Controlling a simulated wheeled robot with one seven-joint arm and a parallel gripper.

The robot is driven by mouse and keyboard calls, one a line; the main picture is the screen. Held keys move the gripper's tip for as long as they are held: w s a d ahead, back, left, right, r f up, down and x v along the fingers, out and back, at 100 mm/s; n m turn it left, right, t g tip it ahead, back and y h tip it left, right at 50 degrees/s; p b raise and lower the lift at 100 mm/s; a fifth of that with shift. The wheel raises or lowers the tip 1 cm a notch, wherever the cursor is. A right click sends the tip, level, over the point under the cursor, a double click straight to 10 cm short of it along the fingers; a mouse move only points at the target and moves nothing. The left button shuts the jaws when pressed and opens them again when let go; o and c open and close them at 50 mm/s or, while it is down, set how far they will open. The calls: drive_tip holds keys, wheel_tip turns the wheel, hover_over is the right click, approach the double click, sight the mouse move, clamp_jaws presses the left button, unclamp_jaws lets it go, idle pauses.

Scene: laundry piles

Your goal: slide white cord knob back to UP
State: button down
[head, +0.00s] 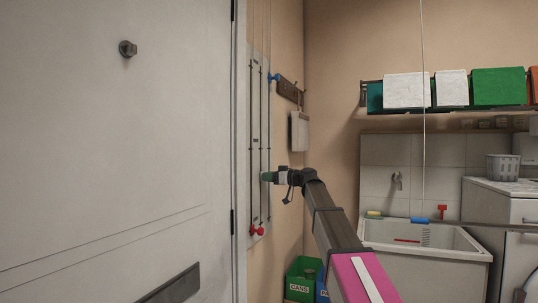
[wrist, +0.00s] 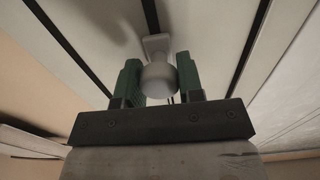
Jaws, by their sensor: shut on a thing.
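The white knob (wrist: 158,78) shows in the wrist view as a pale rounded knob on a light block, set on a dark vertical rail. My gripper (head: 268,176) is at the wall panel in the head view, about midway up the rails. Its two green fingers stand on either side of the knob and are shut on it. In the head view the fingers hide the knob. The light panel (head: 256,110) carries dark vertical rails. I cannot read an UP mark.
A blue knob (head: 275,77) sits high on the panel and a red knob (head: 260,231) low. A grey door (head: 120,150) stands close on the left. A small board (head: 299,131) hangs right of the panel. A sink (head: 425,240) and a green bin (head: 300,282) are at the right.

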wheel_tip(320, 180, down, 21)
drive_tip(key=shift+s+f, duration=0.15)
drive_tip(key=shift+f, duration=0.05)
drive_tip(key=c, duration=0.8)
unclamp_jaws()
drive_tip(key=shift+d, duration=0.1)
approach(261, 224)
drive_tip(key=v, duration=0.4)
drive_tip(key=shift+s+d+r, duration=0.2)
drive_tip(key=shift+s+d, duration=0.1)
drive_tip(key=shift+s, duration=0.05)
drive_tip(key=shift+f, duration=0.1)
